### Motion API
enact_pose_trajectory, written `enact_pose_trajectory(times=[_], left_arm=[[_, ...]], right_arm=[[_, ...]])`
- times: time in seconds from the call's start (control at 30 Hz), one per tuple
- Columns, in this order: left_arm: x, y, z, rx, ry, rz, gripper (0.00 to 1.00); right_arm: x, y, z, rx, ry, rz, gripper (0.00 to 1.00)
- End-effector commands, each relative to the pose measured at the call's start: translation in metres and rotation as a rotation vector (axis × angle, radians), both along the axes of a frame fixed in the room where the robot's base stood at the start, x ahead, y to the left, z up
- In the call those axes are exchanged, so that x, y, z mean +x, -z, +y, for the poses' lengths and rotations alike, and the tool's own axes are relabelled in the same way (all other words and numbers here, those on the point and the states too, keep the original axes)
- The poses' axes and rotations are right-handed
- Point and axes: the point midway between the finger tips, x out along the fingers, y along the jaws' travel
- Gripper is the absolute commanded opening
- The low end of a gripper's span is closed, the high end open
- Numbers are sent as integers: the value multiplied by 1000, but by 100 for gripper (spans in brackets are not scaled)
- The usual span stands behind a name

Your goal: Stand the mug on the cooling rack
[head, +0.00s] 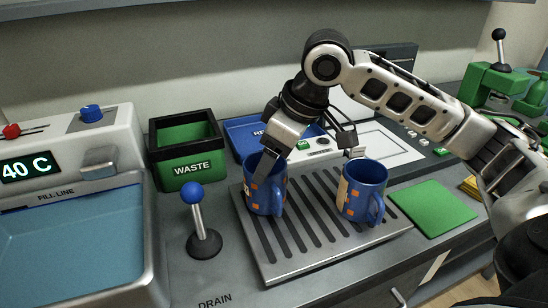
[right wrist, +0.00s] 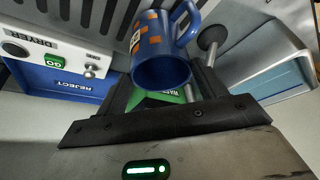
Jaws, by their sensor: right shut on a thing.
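Two blue mugs with orange squares are at the slotted grey cooling rack in the head view. The left mug (head: 263,198) is upright over the rack's left end. The right mug (head: 362,188) stands upright on the rack (head: 305,243), its handle towards the front right. My right gripper (head: 267,175) reaches down from above and is shut on the left mug, partly covering it. That mug also shows between the fingers in the right wrist view (right wrist: 163,62). Whether its base touches the rack is hard to tell. My left gripper is not in view.
A green waste bin (head: 185,155) and blue reject tray (head: 247,133) stand behind. A blue-knobbed drain lever (head: 201,225) rises left of the rack, beside the water basin (head: 75,245). A flat green mat (head: 432,207) lies to the right. The rack's middle, between the mugs, is clear.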

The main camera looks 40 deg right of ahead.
Motion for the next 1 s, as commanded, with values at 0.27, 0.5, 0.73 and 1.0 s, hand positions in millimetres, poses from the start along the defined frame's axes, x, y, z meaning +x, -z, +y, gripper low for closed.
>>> enact_pose_trajectory(times=[0.27,0.5,0.73,1.0], left_arm=[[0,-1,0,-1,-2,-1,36],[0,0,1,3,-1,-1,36],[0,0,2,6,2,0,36],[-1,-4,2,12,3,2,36]], right_arm=[[0,0,0,1,-1,-4,21],[0,4,0,-1,-1,-2,92],[0,3,0,0,-1,-2,92],[-9,-28,-6,0,1,-7,92]])
